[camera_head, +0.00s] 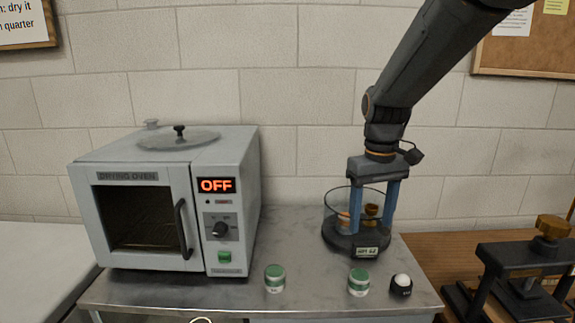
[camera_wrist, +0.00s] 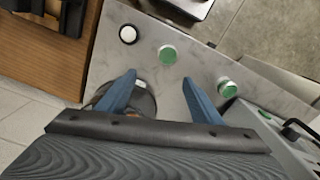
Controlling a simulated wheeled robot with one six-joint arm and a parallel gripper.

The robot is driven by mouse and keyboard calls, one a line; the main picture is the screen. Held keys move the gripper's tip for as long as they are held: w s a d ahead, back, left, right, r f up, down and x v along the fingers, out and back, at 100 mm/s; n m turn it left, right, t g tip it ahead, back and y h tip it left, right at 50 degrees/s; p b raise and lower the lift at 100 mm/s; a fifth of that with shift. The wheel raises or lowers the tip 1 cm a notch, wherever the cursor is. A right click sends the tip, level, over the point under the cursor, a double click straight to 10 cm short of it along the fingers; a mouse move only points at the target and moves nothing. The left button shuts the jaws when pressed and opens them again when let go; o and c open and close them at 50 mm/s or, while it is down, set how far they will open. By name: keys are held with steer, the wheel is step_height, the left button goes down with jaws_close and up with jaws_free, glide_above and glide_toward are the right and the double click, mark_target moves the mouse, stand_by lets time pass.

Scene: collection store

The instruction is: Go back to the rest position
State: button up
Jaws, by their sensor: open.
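My gripper (camera_head: 372,222) points down at the right end of the metal bench, its two blue fingers apart with nothing visibly held between them. In the head view the fingers overlap a round glass vessel (camera_head: 331,203) with a dark labelled base. I cannot tell whether a fingertip is inside the vessel or in front of it. Small orange-brown items show through the glass. In the wrist view my gripper (camera_wrist: 158,80) is spread, with one finger across the vessel and the other over bare bench. The arm reaches down from the upper right.
A drying oven (camera_head: 140,218) reading OFF stands left, with a knobbed glass lid (camera_head: 178,139) on top. Two green-capped jars (camera_head: 275,279) (camera_head: 358,282) and a white-topped black piece (camera_head: 401,285) line the front edge. A dark press (camera_head: 520,275) stands right. The bench between oven and vessel is clear.

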steer(key=s+f+m+b, duration=0.3)
steer(key=s+f+b, duration=0.3)
steer(key=s+f, duration=0.9)
step_height(320, 180, down, 4)
steer(key=shift+s, duration=0.35)
